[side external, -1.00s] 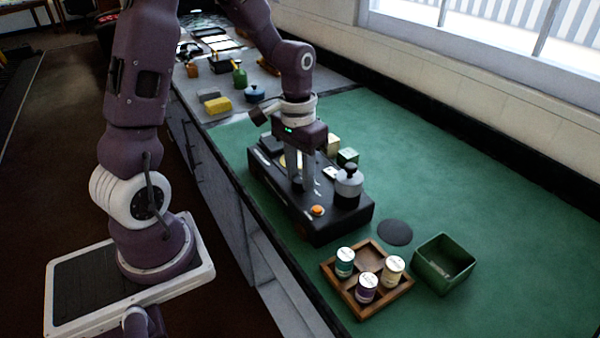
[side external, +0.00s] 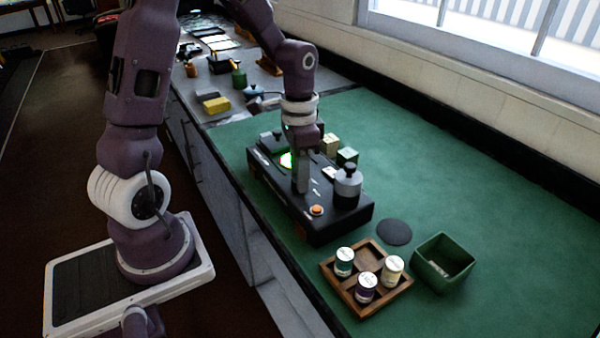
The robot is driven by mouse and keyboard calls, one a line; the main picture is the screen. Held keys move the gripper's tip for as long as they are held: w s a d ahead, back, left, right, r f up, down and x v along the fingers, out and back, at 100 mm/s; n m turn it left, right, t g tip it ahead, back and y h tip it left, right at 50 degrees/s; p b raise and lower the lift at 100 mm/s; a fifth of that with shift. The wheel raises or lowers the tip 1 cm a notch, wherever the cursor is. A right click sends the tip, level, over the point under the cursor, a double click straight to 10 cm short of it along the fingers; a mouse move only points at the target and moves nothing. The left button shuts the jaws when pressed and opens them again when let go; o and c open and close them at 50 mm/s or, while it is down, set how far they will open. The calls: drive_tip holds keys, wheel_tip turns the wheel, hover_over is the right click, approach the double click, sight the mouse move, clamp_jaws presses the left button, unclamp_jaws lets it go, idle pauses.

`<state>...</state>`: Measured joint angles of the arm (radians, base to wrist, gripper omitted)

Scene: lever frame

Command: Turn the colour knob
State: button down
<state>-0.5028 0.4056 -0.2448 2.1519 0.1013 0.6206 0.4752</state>
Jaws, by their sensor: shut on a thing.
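My gripper (side external: 301,188) points straight down over the black device (side external: 330,228) on the green mat. Its fingers are shut on the colour knob, which they hide almost wholly in this view. The fingers show edge-on, one behind the other. An orange button (side external: 317,210) sits at the device's near end. A grey pot-like piece with a black knob (side external: 348,183) stands on its right side, apart from the fingers.
A wooden tray (side external: 352,304) with three labelled cans stands in front right. A green open box (side external: 419,276) and a dark round pad (side external: 394,232) are beside it. The mat's right side is clear.

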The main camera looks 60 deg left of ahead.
idle(0.3)
drive_tip(key=c, duration=1)
unclamp_jaws()
drive_tip(key=shift+c, duration=0.2)
wheel_tip(320, 180, up, 7)
drive_tip(key=shift+w+a+f, duration=0.1)
drive_tip(key=shift+a, duration=0.05)
drive_tip(key=shift+r, duration=0.3)
drive_tip(key=s+d+r+n+t, duration=0.1)
drive_tip(key=s+d+r+t, duration=0.2)
drive_tip(key=s, duration=0.5)
drive_tip(key=s+d+r+n+t, duration=0.2)
drive_tip(key=s+d+r, duration=0.3)
drive_tip(key=s, duration=0.3)
drive_tip(key=shift+d+r+t+y, duration=0.3)
drive_tip(key=shift+d+t, duration=0.1)
drive_tip(key=shift+d, duration=0.15)
